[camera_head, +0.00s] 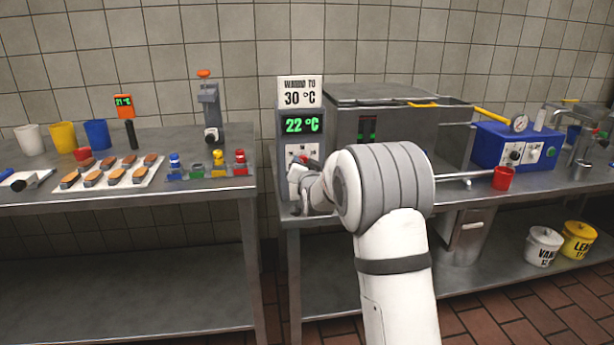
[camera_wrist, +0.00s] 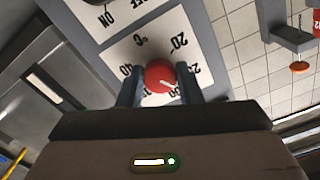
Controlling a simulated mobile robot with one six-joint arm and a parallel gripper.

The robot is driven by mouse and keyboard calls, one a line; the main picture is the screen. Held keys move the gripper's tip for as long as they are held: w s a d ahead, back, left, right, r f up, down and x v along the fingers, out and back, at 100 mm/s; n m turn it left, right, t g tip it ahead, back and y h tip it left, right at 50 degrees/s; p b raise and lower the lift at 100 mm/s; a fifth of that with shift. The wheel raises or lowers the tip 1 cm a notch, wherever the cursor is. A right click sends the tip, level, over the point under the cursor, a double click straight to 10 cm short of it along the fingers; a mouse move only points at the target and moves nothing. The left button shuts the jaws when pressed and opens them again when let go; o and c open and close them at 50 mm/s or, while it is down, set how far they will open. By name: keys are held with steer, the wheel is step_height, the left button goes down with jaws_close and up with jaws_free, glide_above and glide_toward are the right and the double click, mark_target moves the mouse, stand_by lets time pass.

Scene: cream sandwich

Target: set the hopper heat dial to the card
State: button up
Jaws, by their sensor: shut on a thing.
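The hopper heat dial is a red knob (camera_wrist: 160,77) with a white pointer line, on a white scale plate (camera_wrist: 188,38) marked in °C. My gripper (camera_wrist: 160,85) is shut on the knob, one finger on each side. In the wrist view the pointer is directed down and to the right, and part of the scale is hidden by the gripper. In the head view the card (camera_head: 299,92) on top of the control post reads "WARM TO 30 °C". The green display (camera_head: 302,124) below it reads 22 °C. My arm hides most of the dial there.
The steel hopper (camera_head: 400,95) with yellow-gripped handles stands right of the post. The left table holds a tray of bars (camera_head: 152,184) and several cups. A gap separates the tables.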

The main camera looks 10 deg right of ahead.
steer(key=shift+r+m+b, duration=0.15)
steer(key=shift+m+b, duration=0.95)
steer(key=shift+m, duration=0.4)
steer(key=shift+r+m+b, duration=0.15)
steer(key=shift+m+b, duration=0.9)
steer(key=shift+m, duration=0.45)
steer(key=o, duration=1)
steer(key=shift+f, duration=0.2)
steer(key=s, duration=0.7)
steer(key=shift+s+p, duration=0.35)
steer(key=shift+s, duration=0.05)
